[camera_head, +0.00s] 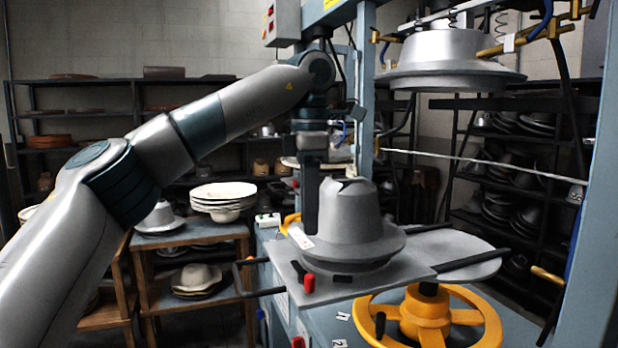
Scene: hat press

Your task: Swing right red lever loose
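A small red lever end (309,283) stands at the front edge of the grey press plate (400,283), below the metal hat mould (352,225). Another red piece (298,342) shows lower down at the bottom edge of the view. I cannot tell for sure which one is the right red lever. My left gripper (311,228) points down beside the left side of the mould, above and behind the upper red lever end and apart from it. One dark finger shows clearly; its opening cannot be made out. My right gripper is not in view.
A yellow handwheel (428,318) sits under the plate. The upper metal mould (450,60) hangs above at right. Black bars stick out from the plate on both sides. Wooden stands with pale hats (222,192) are at left. Blue press columns flank the mould.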

